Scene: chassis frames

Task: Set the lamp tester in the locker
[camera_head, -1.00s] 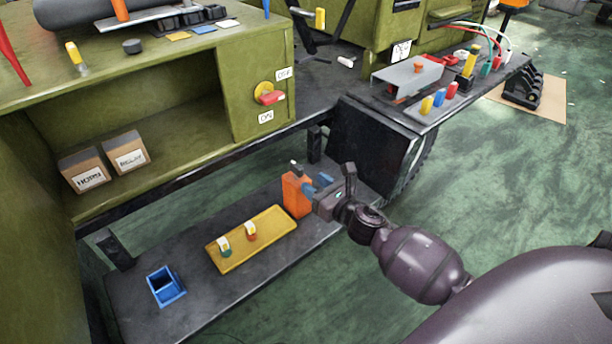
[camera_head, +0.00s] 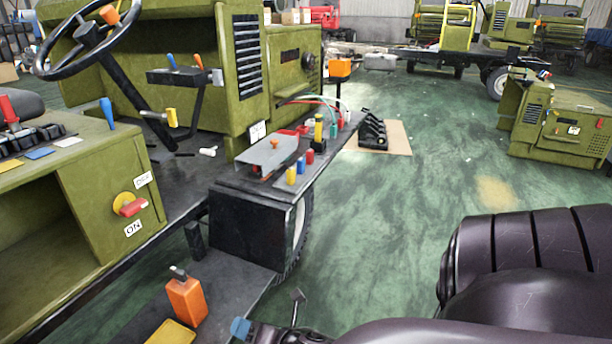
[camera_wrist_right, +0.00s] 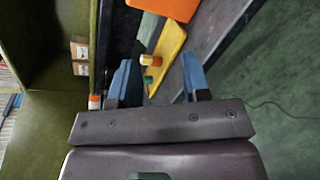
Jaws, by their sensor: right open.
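An orange upright device with a dark top (camera_head: 187,300), which looks like the lamp tester, stands on the low dark step in the head view. Its orange body also shows at the top of the right wrist view (camera_wrist_right: 168,9). My right gripper (camera_head: 268,313) is at the bottom of the head view, right of the orange device and apart from it. Its blue fingertips are spread and empty in the right wrist view (camera_wrist_right: 158,82). My left gripper is out of view.
A yellow tray (camera_head: 172,333) lies beside the orange device. A red switch (camera_head: 131,207) sits on the green cabinet. A dark ledge (camera_head: 325,150) holds a grey plate, coloured plugs and wires.

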